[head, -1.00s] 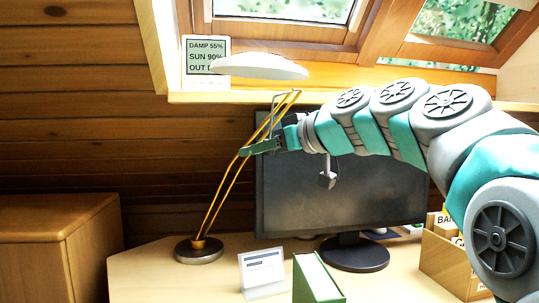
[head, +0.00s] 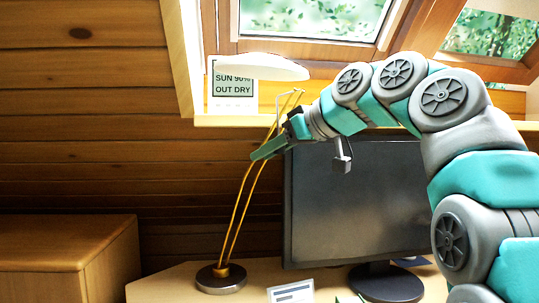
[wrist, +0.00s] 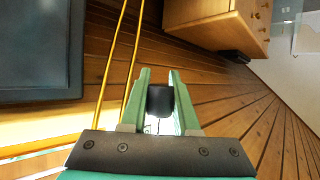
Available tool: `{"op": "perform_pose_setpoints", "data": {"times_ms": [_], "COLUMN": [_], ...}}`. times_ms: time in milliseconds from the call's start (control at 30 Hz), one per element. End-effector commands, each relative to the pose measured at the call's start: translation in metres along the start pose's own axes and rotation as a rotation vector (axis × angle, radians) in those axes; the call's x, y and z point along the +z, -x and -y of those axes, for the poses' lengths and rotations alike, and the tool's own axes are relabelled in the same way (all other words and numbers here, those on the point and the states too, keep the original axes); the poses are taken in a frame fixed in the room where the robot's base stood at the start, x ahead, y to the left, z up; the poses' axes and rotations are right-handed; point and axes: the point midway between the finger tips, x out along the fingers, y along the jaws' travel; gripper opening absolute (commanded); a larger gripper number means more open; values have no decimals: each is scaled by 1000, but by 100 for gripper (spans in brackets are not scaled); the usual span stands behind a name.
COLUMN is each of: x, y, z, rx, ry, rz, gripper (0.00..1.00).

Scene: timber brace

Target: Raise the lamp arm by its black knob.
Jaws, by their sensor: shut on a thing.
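The desk lamp has a white shade (head: 262,67), thin yellow arm rods (head: 243,200) and a round dark base (head: 220,279) on the desk. Its rods rise and lean right toward the shade. My gripper (head: 262,152) is at the upper part of the rods in the head view. In the wrist view, the green fingers of my gripper (wrist: 159,76) are closed on the black knob (wrist: 158,101), which sits between them. The yellow rods (wrist: 115,65) run just left of the fingers there. In the head view my fingers hide the knob.
A dark monitor (head: 350,200) stands right of the lamp, behind my arm. A wooden cabinet (head: 65,245) is at the left. A sign (head: 232,90) stands on the window sill behind the shade. A small card holder (head: 291,292) is at the desk's front.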

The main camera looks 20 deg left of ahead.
Motion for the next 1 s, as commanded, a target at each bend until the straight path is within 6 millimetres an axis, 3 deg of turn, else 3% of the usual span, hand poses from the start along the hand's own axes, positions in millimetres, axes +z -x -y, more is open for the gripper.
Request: {"op": "perform_pose_setpoints", "data": {"times_ms": [633,667,900,1000], "x": [-5,-5,-4,-3], "y": [-1,-1,-1,-1], "z": [1,1,1,1], "rx": [9,9,9,9], "ry": [-1,-1,-2,-2], "rz": [23,23,26,26], "gripper": [0,32,59,59]}}
